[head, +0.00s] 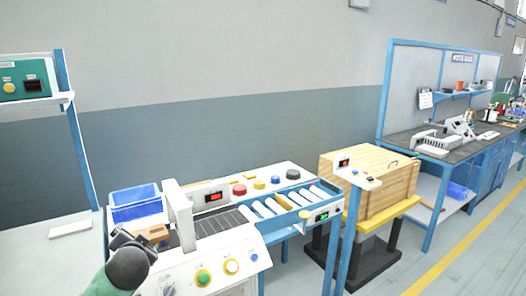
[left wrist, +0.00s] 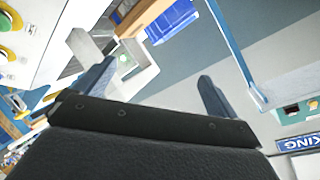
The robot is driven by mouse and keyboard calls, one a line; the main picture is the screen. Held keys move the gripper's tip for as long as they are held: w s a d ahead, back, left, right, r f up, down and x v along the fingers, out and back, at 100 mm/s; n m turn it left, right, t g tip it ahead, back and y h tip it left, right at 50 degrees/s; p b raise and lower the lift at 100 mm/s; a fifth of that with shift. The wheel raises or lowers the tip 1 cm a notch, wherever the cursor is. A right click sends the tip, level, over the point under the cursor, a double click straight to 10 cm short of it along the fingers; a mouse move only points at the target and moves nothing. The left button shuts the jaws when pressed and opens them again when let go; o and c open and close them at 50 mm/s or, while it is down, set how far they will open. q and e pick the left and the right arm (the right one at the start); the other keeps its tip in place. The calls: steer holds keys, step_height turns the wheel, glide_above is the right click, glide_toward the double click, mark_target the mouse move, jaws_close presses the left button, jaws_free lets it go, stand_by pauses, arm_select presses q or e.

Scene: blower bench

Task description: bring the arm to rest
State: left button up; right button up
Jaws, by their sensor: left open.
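My left gripper (head: 132,240) is at the lower left of the head view, beside the left end of the bench machine. Its two fingers also show in the left wrist view (left wrist: 155,88), spread wide apart with nothing between them. My dark wrist hides part of the machine's left end in the head view. My right gripper is in neither view.
The white machine (head: 213,254) has rollers, coloured buttons and an upright post (head: 180,215) close to my left gripper. Blue bins (head: 135,203) stand behind it. A wooden crate (head: 372,180) stands right. A white table (head: 40,262) lies left, mostly bare.

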arm_select(q)
steer(key=s+d+f+g+h, duration=0.3)
steer(key=s+d+f, duration=0.4)
steer(key=s+f, duration=0.15)
steer(key=s+d+f+g+h, duration=0.25)
steer(key=s+d+f, duration=0.35)
steer(key=s+f, duration=0.3)
steer(key=s+d+f+n+g+h, duration=0.1)
steer(key=s+d+f+g, duration=0.1)
steer(key=s+d+f, duration=0.2)
steer(key=s+d+f+n+g, duration=0.1)
steer(key=s+d+f+g, duration=0.2)
steer(key=s+f, duration=0.7)
steer(key=s+d+p, duration=0.1)
steer(key=s, duration=0.6)
steer(key=shift+s+d+f+n+h, duration=0.15)
steer(key=shift+s+f+n+h, duration=0.1)
steer(key=shift+f+n+h, duration=0.15)
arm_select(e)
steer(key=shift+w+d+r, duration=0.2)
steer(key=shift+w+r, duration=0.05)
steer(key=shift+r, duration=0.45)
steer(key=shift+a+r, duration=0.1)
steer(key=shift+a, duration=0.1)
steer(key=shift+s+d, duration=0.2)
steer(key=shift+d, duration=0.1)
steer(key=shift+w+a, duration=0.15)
